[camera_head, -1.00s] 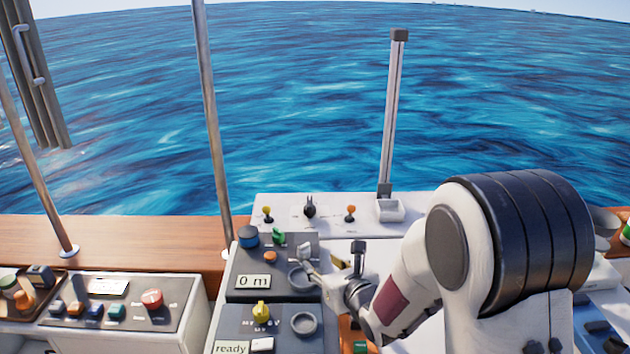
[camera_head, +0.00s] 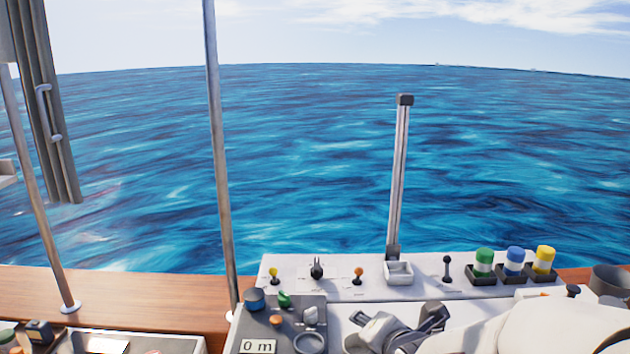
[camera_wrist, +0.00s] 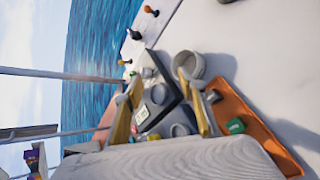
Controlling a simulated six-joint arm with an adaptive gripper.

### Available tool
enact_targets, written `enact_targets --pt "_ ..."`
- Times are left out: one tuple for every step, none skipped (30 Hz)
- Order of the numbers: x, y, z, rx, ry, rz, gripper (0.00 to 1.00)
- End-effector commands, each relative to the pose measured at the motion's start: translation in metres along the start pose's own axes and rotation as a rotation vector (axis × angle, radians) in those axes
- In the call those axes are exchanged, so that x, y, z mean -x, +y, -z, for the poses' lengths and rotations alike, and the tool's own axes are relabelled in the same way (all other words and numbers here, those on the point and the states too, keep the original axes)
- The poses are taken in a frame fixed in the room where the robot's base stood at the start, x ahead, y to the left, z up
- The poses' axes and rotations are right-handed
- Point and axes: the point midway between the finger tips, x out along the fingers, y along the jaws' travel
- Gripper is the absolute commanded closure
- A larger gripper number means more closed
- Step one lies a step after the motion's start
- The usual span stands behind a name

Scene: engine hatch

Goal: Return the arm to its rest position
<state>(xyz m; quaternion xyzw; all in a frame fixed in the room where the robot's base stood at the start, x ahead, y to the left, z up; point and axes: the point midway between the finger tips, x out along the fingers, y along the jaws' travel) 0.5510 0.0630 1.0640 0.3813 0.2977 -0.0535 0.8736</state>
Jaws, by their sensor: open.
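My gripper (camera_head: 400,325) is at the bottom of the head view, right of the dark panel (camera_head: 290,338) with the "0 m" display. Its two fingers are spread and I see nothing between them there. My white arm (camera_head: 560,325) reaches in from the lower right corner. In the tilted wrist view, the open fingers (camera_wrist: 160,95) frame part of the dark panel and a grey round cup (camera_wrist: 188,66). I see no contact with any control, though the distance is hard to judge.
A white rear console (camera_head: 330,285) carries small levers, a white tray (camera_head: 399,272) with a tall post (camera_head: 398,180), and green, blue and yellow canisters (camera_head: 514,262). A metal pole (camera_head: 218,160) stands left of the panel. An orange tray (camera_wrist: 245,125) shows in the wrist view.

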Motion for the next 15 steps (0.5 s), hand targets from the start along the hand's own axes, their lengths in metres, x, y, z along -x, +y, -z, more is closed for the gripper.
enact_targets --pt "0.009 -0.001 -0.003 -0.059 -0.003 0.013 0.6" --pt "0.013 -0.003 -0.004 -0.097 -0.003 0.023 0.6" --pt "0.019 -0.005 -0.005 -0.148 -0.003 0.035 0.6" --pt "0.023 -0.007 -0.006 -0.187 -0.005 0.044 0.6" --pt "0.028 -0.009 -0.006 -0.226 -0.005 0.054 0.6" --pt "0.034 -0.011 -0.007 -0.276 -0.007 0.066 0.6" --pt "0.038 -0.012 -0.008 -0.314 -0.008 0.075 0.6" --pt "0.043 -0.014 -0.008 -0.352 -0.01 0.084 0.6" --pt "0.049 -0.016 -0.009 -0.404 -0.013 0.096 0.6" --pt "0.053 -0.018 -0.009 -0.443 -0.015 0.104 0.6" --pt "0.058 -0.02 -0.009 -0.481 -0.018 0.114 0.6" --pt "0.064 -0.022 -0.009 -0.533 -0.021 0.126 0.6" --pt "0.069 -0.024 -0.009 -0.572 -0.024 0.134 0.6" --pt "0.074 -0.026 -0.009 -0.611 -0.027 0.144 0.6" --pt "0.08 -0.028 -0.009 -0.662 -0.032 0.155 0.6"
